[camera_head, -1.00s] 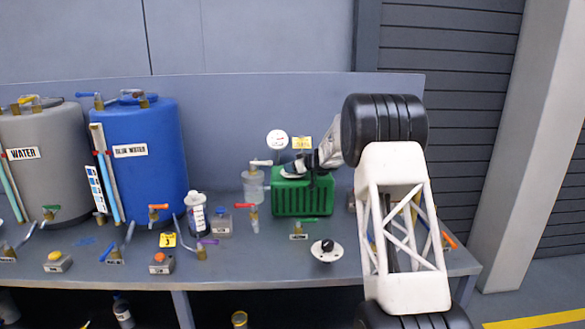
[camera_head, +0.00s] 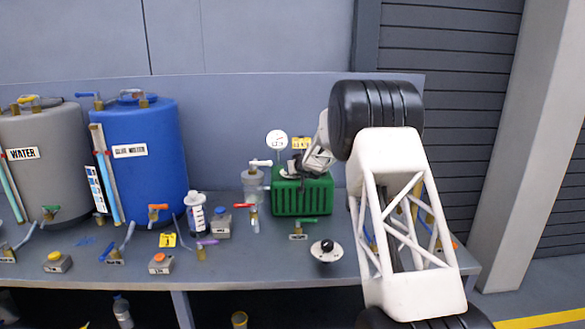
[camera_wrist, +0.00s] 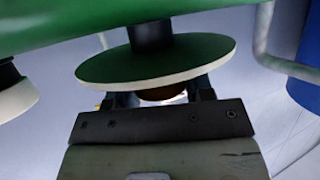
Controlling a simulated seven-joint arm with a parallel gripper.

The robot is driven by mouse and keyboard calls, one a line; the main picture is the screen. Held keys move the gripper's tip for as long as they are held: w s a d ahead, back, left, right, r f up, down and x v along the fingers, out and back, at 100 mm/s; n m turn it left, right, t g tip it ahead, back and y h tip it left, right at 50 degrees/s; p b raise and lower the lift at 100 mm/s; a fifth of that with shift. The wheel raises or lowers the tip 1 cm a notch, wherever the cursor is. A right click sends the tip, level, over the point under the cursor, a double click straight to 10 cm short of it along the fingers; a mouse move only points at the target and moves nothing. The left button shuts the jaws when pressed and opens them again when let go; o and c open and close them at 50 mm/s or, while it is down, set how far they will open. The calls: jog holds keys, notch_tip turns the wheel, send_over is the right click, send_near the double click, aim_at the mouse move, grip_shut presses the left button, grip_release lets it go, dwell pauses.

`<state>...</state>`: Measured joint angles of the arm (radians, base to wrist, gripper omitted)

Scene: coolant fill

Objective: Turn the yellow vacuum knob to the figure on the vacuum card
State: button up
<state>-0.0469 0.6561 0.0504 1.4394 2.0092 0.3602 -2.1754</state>
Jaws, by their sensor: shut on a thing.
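The green vacuum pump box (camera_head: 318,201) stands on the bench, and a white gauge (camera_head: 276,141) rises behind it. A yellow card (camera_head: 302,143) stands beside the gauge; its figure is too small to read. My gripper (camera_head: 297,171) is at the top of the green box. In the wrist view, my gripper (camera_wrist: 158,97) is shut on a small, dark yellow-brown knob (camera_wrist: 163,93) next to a round disc with a pale rim (camera_wrist: 165,62). The knob is mostly hidden by the disc and fingers, so its pointer and setting cannot be seen.
A clear jar (camera_head: 254,185) with a white-handled valve stands left of the green box. A black knob on a white disc (camera_head: 327,248) sits on the bench in front. A blue barrel (camera_head: 140,175) stands further left.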

jog(key=shift+r+m+t+h, duration=0.1)
jog(key=shift+m+t+h, duration=0.4)
jog(key=shift+m+h, duration=0.75)
jog(key=o, duration=0.9)
jog(key=shift+o, duration=0.2)
jog(key=shift+s, duration=0.2)
jog(key=v, duration=0.7)
jog(key=shift+s+r, duration=0.15)
dwell(0.6)
